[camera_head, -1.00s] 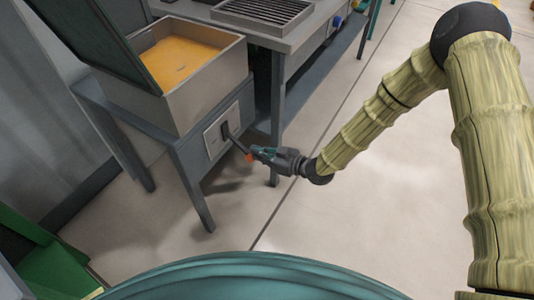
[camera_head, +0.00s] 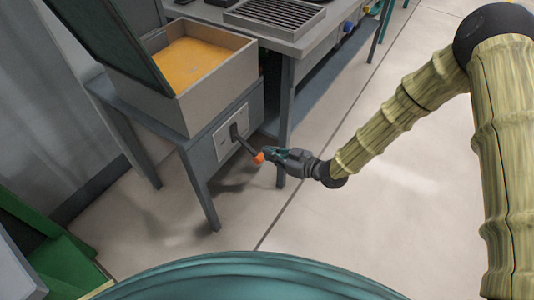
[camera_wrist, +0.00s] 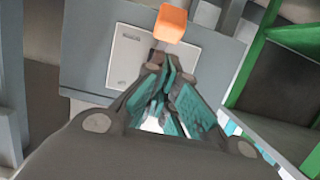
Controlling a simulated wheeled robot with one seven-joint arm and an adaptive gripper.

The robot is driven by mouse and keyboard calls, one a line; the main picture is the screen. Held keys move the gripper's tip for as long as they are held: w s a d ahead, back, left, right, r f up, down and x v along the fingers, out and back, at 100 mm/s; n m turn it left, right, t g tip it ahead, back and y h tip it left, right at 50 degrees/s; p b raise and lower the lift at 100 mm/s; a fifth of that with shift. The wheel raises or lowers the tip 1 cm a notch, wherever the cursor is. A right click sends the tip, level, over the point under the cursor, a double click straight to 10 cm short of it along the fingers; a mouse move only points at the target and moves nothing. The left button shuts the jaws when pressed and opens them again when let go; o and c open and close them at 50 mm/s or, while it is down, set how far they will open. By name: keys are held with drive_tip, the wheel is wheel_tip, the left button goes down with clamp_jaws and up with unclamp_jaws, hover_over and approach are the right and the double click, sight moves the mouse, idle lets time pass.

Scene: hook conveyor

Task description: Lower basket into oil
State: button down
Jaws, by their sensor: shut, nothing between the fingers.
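A fryer (camera_head: 205,88) with a square vat of orange-yellow oil (camera_head: 187,62) stands at the upper left in the head view. A dark lid (camera_head: 105,42) stands raised at its left side. On its front is a light panel (camera_head: 230,133) with a dark lever ending in an orange knob (camera_head: 259,157). The panel (camera_wrist: 125,58) and orange knob (camera_wrist: 171,24) also show in the wrist view. My gripper (camera_head: 268,156) is shut and empty, its fingertips right by the knob; whether they touch it I cannot tell. I cannot make out a basket.
A grey counter with a dark grill grate (camera_head: 275,14) stands behind and right of the fryer, with table legs below. A green frame (camera_head: 60,265) is at the lower left. The floor right of the fryer is clear.

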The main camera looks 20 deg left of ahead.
drive_tip(key=v, duration=1)
drive_tip(key=shift+d, duration=0.35)
drive_tip(key=shift+s, duration=0.1)
drive_tip(key=s+d+f+m+g+h, duration=0.1)
drive_tip(key=s+d+f+m+h, duration=0.5)
drive_tip(key=s+d+f, duration=0.4)
drive_tip(key=s+d+f+m+h, duration=0.55)
drive_tip(key=s+d+f, duration=0.25)
drive_tip(key=s+d, duration=0.4)
drive_tip(key=s+d+m+g+h, duration=0.3)
drive_tip(key=s+d+m, duration=0.1)
drive_tip(key=s+d, duration=0.5)
wheel_tip(320, 180, up, 12)
drive_tip(key=p, duration=1.2)
drive_tip(key=shift+w+a+f, duration=0.2)
drive_tip(key=shift+w+f, duration=0.05)
drive_tip(key=shift+w+a, duration=0.1)
